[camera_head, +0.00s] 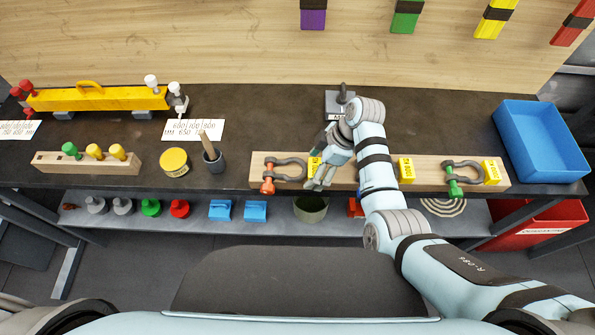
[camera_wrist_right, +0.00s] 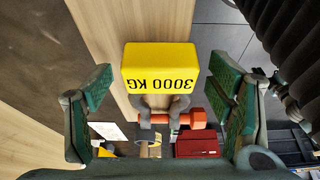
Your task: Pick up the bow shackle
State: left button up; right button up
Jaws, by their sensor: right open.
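A dark grey bow shackle (camera_head: 291,168) with an orange pin (camera_head: 267,186) lies at the left end of a wooden board on the bench. A yellow block (camera_head: 314,166) stands just right of it. In the right wrist view this block (camera_wrist_right: 161,70) reads 3000 KG and partly hides the shackle (camera_wrist_right: 152,104), whose orange pin (camera_wrist_right: 186,119) shows. My right gripper (camera_head: 322,180) is over the board beside the block, right of the shackle, open and empty. Another bow shackle (camera_head: 462,168) with a green pin lies at the board's right end. My left gripper is out of view.
Another yellow block (camera_head: 405,170) stands beside my right arm, which hides the board's middle. A blue bin (camera_head: 540,140) is at the right. A dark cup (camera_head: 214,162), yellow tin (camera_head: 175,162) and peg block (camera_head: 88,164) are left.

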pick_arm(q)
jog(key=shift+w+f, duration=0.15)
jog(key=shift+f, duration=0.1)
pick_arm(e)
jog(key=shift+a+f, duration=0.1)
jog(key=shift+f, duration=0.1)
jog(key=shift+r, duration=0.1)
jog(key=c, duration=1.5)
notch_tip(320, 180, up, 10)
jog(key=shift+r+p, duration=0.1)
jog(key=shift+p, duration=0.65)
pick_arm(q)
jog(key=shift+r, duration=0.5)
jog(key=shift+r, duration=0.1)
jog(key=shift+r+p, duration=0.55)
jog(key=shift+p, duration=0.1)
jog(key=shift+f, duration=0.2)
pick_arm(e)
jog(key=shift+f, duration=0.45)
pick_arm(q)
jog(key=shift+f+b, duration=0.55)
jog(key=shift+b, duration=0.25)
pick_arm(e)
jog(key=shift+f, duration=1.4)
